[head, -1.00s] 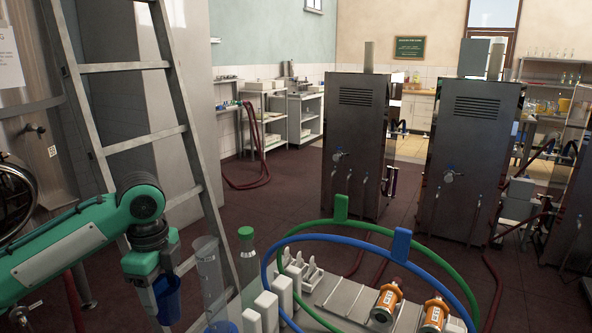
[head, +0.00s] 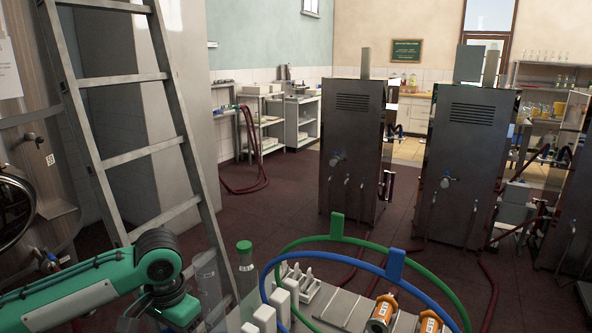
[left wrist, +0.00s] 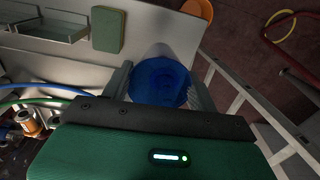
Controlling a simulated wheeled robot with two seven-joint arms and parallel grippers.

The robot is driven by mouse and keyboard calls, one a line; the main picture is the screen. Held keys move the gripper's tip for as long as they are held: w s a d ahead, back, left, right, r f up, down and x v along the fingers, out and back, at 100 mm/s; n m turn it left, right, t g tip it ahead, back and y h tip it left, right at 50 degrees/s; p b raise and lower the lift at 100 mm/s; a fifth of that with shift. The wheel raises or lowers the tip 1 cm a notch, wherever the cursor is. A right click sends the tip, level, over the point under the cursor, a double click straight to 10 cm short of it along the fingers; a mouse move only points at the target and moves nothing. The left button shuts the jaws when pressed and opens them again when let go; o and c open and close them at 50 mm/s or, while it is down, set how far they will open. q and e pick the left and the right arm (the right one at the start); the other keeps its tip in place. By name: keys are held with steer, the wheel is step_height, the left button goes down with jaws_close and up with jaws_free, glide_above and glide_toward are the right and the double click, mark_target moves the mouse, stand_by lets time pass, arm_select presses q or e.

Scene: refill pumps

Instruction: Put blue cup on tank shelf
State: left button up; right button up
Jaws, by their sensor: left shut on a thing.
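The blue cup (left wrist: 160,82) shows in the left wrist view between the two fingers of my left gripper (left wrist: 161,88), which is shut on it. In the head view my left arm reaches in at the lower left; its wrist hides the fingers and cup. A steel tank (head: 25,110) stands at the far left of the head view, behind a ladder; I cannot make out a shelf on it. My right gripper is out of view.
The grey ladder (head: 141,151) stands close behind my left arm. A clear cylinder (head: 207,275) and a green-capped bottle (head: 246,268) are beside my wrist. Green and blue hoops (head: 385,273) and orange-banded parts (head: 382,313) lie at the front. Dark cabinets (head: 352,150) stand beyond.

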arm_select(q)
steer(key=n, duration=0.1)
steer(key=s+f+n+p, duration=0.1)
steer(key=n, duration=0.1)
steer(key=shift+d, duration=0.4)
steer(key=shift+s+d+f+n, duration=0.1)
steer(key=shift+s+f+n, duration=0.1)
steer(key=shift+n, duration=0.35)
steer(key=shift+s+d+f+n, duration=0.1)
steer(key=shift+s+n, duration=0.05)
steer(key=shift+n, duration=0.4)
steer(key=shift+s+f, duration=0.3)
steer(key=shift+f, duration=0.05)
steer(key=s+f, duration=0.4)
steer(key=f, duration=0.1)
steer(key=shift+s+f, duration=0.2)
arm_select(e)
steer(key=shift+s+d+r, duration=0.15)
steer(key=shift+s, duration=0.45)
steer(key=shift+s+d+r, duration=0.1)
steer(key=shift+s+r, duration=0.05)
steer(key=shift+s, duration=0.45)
arm_select(q)
steer(key=shift+w+r, duration=0.1)
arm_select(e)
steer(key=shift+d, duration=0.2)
